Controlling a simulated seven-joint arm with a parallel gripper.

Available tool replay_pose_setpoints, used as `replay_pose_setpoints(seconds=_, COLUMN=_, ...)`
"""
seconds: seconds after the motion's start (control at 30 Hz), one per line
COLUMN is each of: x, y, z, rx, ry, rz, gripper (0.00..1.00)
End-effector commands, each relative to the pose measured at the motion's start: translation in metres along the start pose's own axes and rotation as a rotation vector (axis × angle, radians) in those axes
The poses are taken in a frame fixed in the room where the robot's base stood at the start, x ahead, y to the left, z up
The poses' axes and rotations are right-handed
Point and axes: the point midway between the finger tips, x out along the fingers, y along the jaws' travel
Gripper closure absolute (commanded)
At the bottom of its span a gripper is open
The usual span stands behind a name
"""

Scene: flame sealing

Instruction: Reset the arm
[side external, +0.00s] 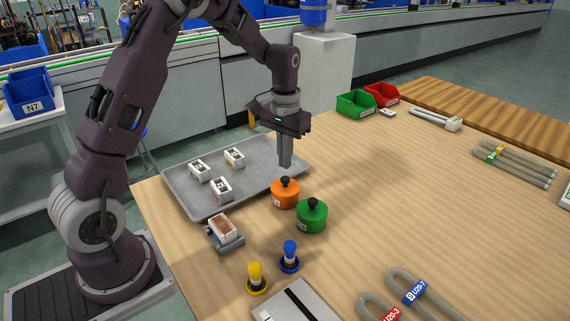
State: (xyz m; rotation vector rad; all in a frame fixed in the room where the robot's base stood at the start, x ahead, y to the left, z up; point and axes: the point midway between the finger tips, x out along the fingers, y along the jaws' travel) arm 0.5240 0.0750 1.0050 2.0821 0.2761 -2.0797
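My gripper (286,164) points straight down over the table, between the grey tray's right end and an orange round pot (285,194). Its two fingers show as one narrow grey column, side by side with no visible gap, and nothing shows between them. The fingertips are a little above the orange pot's black knob in the picture and look apart from it. My arm arches over from the left.
The grey tray (182,196) carries several small white blocks. A green pot (312,216), a brown-topped block (222,228), and yellow (256,278) and blue (290,256) knobbed pieces stand nearby. Green (356,103) and red (381,94) bins stand at the back. The table's middle right is clear.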

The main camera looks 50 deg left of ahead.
Motion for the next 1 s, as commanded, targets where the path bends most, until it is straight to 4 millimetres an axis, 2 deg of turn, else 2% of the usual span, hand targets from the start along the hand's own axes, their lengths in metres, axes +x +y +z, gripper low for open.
replay_pose_setpoints(seconds=0.4, x=-0.031, y=0.000, z=0.000, rx=0.000, ry=0.001, rz=0.000, gripper=1.00)
replay_pose_setpoints(seconds=0.77, x=-0.037, y=0.001, z=0.001, rx=0.002, ry=0.004, rz=0.000, gripper=1.00)
replay_pose_setpoints(seconds=0.87, x=-0.065, y=0.011, z=0.018, rx=0.021, ry=0.045, rz=0.007, gripper=1.00)
replay_pose_setpoints(seconds=0.97, x=-0.116, y=0.030, z=0.066, rx=0.066, ry=0.134, rz=0.021, gripper=1.00)
replay_pose_setpoints(seconds=1.0, x=-0.135, y=0.037, z=0.091, rx=0.088, ry=0.175, rz=0.028, gripper=1.00)
